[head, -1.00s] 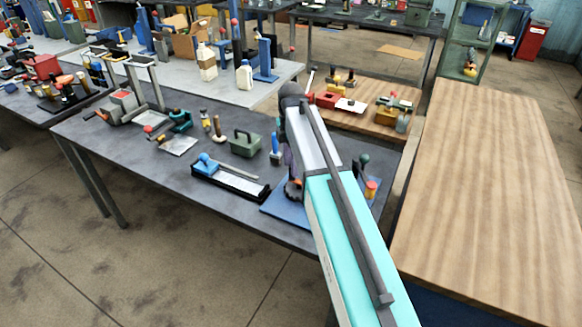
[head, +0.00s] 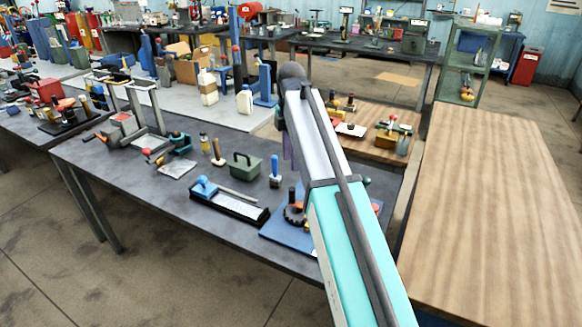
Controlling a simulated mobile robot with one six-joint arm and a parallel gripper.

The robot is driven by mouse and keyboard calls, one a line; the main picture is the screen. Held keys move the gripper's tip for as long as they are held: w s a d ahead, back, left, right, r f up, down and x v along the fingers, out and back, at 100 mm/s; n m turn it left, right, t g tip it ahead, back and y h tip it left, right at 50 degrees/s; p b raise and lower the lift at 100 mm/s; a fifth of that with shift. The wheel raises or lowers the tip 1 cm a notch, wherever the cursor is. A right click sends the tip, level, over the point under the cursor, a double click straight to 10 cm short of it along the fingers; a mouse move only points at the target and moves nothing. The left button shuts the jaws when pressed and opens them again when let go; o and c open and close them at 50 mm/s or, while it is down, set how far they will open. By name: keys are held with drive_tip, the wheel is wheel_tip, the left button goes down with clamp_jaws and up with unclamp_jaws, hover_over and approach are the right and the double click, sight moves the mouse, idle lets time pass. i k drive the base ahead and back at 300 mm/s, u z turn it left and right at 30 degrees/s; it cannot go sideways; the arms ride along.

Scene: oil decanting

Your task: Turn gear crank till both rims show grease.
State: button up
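A blue base plate (head: 283,236) lies at the right end of the dark grey workbench. A dark toothed gear (head: 293,214) stands on it, with a bit of orange beside it. My arm crosses in front and hides much of this gear device. A small green knob (head: 367,181) shows just right of my arm. I cannot tell whether it is the crank's handle. Both rims are not clearly visible, and I cannot make out grease. My gripper is hidden behind my arm, so its fingers and any contact do not show.
Left of the plate on the workbench (head: 150,205) are a blue-handled tool on a black tray (head: 228,204), a green box (head: 245,166) and a blue-handled brush (head: 275,172). A bare wooden table (head: 490,215) is at right. A small wooden surface with parts (head: 385,150) lies behind my arm.

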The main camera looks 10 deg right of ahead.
sight(293, 212)
drive_tip(key=k, duration=1)
